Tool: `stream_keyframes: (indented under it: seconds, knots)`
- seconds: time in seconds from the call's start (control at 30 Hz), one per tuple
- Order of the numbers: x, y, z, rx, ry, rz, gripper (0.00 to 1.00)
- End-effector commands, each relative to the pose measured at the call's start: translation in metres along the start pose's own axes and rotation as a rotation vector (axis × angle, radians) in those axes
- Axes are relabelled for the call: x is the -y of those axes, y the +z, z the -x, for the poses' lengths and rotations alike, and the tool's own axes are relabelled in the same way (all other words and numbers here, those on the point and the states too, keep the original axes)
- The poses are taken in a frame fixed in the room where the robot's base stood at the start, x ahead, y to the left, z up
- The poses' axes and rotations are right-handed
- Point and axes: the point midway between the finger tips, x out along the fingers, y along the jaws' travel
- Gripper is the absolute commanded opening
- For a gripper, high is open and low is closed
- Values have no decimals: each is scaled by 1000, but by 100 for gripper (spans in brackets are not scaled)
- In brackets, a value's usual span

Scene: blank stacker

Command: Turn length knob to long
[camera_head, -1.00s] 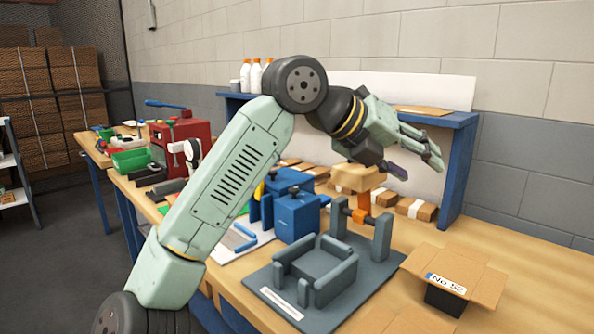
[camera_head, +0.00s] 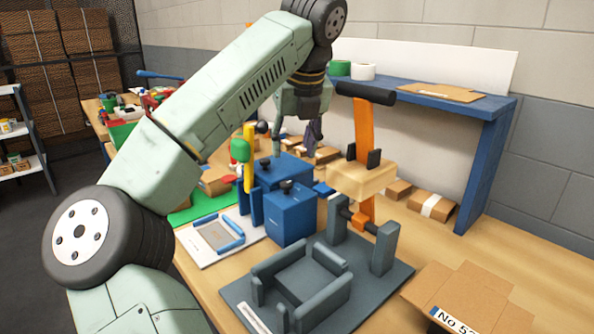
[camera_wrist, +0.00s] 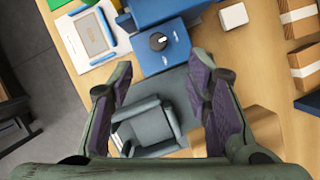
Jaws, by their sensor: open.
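A blue box (camera_head: 290,218) with a black knob (camera_head: 286,186) on its top stands in the middle of the table. A second blue box (camera_head: 282,172) stands just behind it, also with a dark knob (camera_head: 265,163). I cannot tell from labels which knob sets length. In the wrist view one black knob (camera_wrist: 158,41) with a pale mark sits on the blue box top (camera_wrist: 165,62), ahead of my fingers. My gripper (camera_head: 298,140) points down above and behind the boxes, apart from them. Its fingers are spread and empty, as the wrist view also shows (camera_wrist: 163,88).
A grey fixture (camera_head: 305,285) stands in front of the boxes. An orange lever (camera_head: 364,130) with a black handle rises to their right. A yellow post (camera_head: 249,150) stands left. A blue shelf (camera_head: 490,150) stands behind, and an open carton (camera_head: 470,285) lies front right.

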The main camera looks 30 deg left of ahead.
Motion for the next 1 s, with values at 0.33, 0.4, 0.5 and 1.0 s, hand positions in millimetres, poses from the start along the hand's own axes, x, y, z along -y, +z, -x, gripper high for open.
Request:
stream_keyframes:
  seconds: [0.33, 0.4, 0.5, 1.0]
  knots:
    - [0, 0, -54, -4, -1, 0, 45]
    - [0, 0, -67, -3, 0, 0, 45]
    - [0, 0, -83, -3, -1, 0, 45]
    - [0, 0, -105, 0, -1, 0, 45]
